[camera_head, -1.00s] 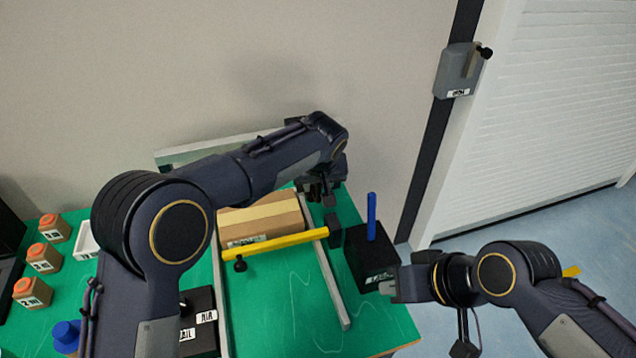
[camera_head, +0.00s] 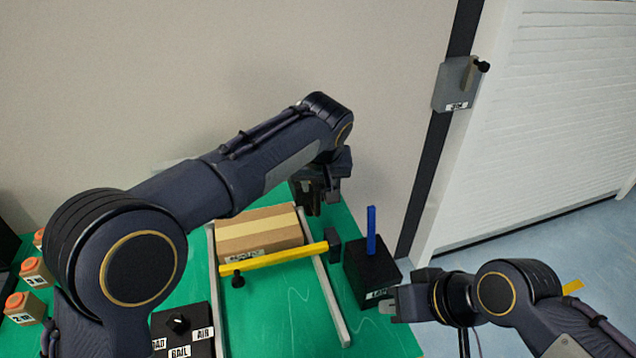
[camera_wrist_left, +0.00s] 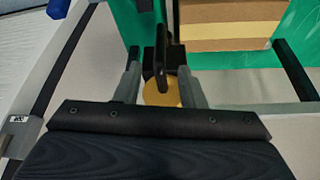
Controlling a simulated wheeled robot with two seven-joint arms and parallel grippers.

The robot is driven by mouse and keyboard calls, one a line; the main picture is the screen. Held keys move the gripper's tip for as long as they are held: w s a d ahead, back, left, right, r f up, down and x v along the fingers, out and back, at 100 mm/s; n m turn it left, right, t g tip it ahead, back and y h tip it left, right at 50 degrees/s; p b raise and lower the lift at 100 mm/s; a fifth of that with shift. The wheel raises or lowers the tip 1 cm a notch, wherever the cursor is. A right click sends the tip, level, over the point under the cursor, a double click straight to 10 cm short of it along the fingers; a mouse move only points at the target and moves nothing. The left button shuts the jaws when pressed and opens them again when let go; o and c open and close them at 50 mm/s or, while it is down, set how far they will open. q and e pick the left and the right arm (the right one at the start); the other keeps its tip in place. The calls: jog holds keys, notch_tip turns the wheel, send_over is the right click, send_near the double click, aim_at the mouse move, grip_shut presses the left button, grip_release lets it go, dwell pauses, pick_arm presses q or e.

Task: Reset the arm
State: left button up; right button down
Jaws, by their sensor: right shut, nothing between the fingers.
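My left gripper (camera_head: 318,200) is at the far end of the green table, just behind the cardboard box, with its fingers apart. Its fingers also show in the left wrist view (camera_wrist_left: 160,85), with a yellow round part and a dark piece visible between them; whether they touch the fingers I cannot tell. My right gripper (camera_head: 388,307) is shut and empty, low beside the black box with the blue lever.
The cardboard box (camera_head: 262,228) lies between rails behind a yellow bar (camera_head: 275,257). The black box (camera_head: 370,274) carries an upright blue lever (camera_head: 371,230). A labelled black control box (camera_head: 180,333) and orange-topped blocks (camera_head: 36,272) are at left. The green table (camera_head: 275,320) is bare at front.

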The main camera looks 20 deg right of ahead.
pick_arm(q)
jog(key=s+a+r+n+h, duration=0.1)
jog(key=s+a+r, duration=0.15)
jog(key=a, duration=0.65)
jog(key=s+a+r, duration=0.1)
jog(key=s+a, duration=0.2)
jog(key=a, duration=0.7)
jog(key=s+a+r+n+h, duration=0.1)
jog(key=s+a+r, duration=0.1)
jog(key=a, duration=0.7)
jog(key=s+a+f+n, duration=0.1)
jog(key=s+a+f, duration=0.3)
jog(key=s, duration=0.6)
jog(key=s+a+f+t+h, duration=0.1)
jog(key=s+a+f, duration=0.4)
jog(key=s, duration=0.5)
jog(key=shift+n, duration=0.4)
